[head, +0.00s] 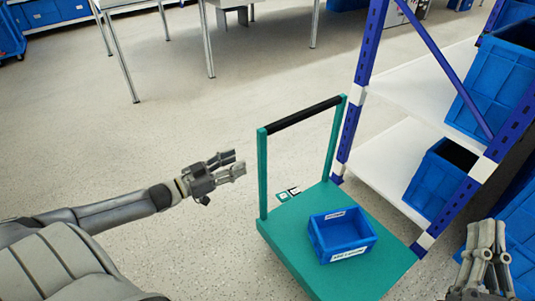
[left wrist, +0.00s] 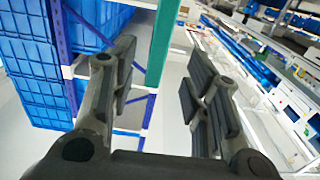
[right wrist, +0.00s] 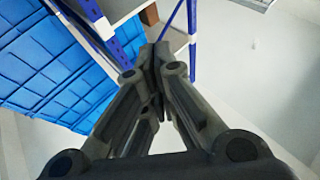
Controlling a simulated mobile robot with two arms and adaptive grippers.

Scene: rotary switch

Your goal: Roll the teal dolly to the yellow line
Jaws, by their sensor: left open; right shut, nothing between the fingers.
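The teal dolly (head: 290,237) stands on the floor right of centre in the head view, with an upright teal frame and a black handle bar (head: 303,115). A small blue bin (head: 341,236) with white labels sits on its deck. My left gripper (head: 238,164) is open and empty, left of the dolly's handle frame and apart from it. A teal post (left wrist: 163,40) shows beyond its fingers in the left wrist view. My right gripper (head: 490,228) is shut and empty at the lower right, to the right of the dolly. I see no yellow line in these views.
A blue and white shelf rack (head: 385,165) with blue crates (head: 440,177) stands close along the dolly's right side. A table (head: 180,10) with metal legs is at the back. The floor (head: 100,155) left of the dolly is clear.

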